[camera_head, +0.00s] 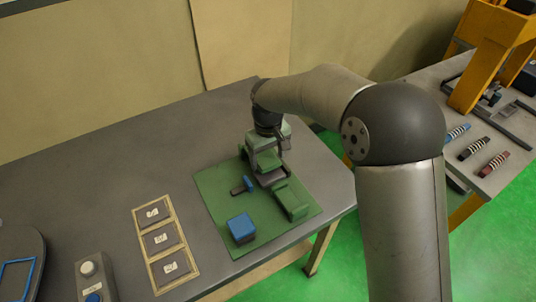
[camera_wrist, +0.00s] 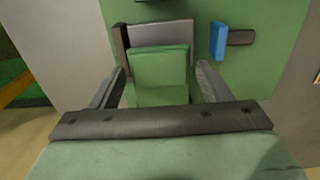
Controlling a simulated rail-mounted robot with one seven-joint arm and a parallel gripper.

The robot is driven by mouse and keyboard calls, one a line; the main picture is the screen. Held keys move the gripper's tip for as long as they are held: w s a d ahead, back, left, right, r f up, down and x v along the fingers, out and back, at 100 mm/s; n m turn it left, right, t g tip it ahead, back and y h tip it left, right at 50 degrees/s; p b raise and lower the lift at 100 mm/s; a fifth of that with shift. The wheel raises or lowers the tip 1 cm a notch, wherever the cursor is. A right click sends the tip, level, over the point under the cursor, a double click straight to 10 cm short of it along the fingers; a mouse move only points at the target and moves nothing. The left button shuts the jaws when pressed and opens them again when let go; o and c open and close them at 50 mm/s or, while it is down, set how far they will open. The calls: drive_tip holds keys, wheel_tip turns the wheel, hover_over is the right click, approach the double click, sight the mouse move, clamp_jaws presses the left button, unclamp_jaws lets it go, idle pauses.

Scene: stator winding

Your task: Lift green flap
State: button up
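A green flap-like piece (camera_wrist: 160,68) stands between my gripper's two fingers in the wrist view. A grey, dark-sided block (camera_wrist: 165,32) sits just beyond it, and also shows in the head view (camera_head: 272,180) on the green mat (camera_head: 222,195). My gripper (camera_wrist: 161,72) is open, with one finger on each side of the green piece and visible gaps between. In the head view my gripper (camera_head: 268,152) is low over the mat's far part, and it partly hides the green piece. I cannot tell whether the flap is hinged to the block.
On the mat are a blue block (camera_head: 241,228), a green box (camera_head: 291,200) and a small blue-headed tool (camera_head: 247,184), close beside the grey block. A three-part framed tray (camera_head: 140,223) lies to the left. The table's right edge is near the mat.

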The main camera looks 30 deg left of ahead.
sight(265, 156)
drive_tip(key=c, duration=1.1)
drive_tip(key=shift+r, duration=0.1)
drive_tip(key=shift+w+a+r, duration=0.1)
drive_tip(key=shift+a+r, duration=0.1)
drive_tip(key=shift+r, duration=0.05)
drive_tip(key=shift+w+a+r+p, duration=0.2)
drive_tip(key=shift+a+r, duration=0.15)
drive_tip(key=shift+r, duration=0.35)
drive_tip(key=shift+w+a+r+p, duration=0.1)
drive_tip(key=shift+a+r+p, duration=0.15)
drive_tip(key=shift+r, duration=0.4)
drive_tip(key=shift+w+a+r+p, duration=0.3)
drive_tip(key=shift+a+r, duration=0.4)
drive_tip(key=shift+w+a+r+p, duration=0.25)
drive_tip(key=shift+a, duration=0.2)
drive_tip(key=shift+w+a+r+p, duration=0.2)
drive_tip(key=shift+a, duration=0.25)
drive_tip(key=shift+r, duration=0.1)
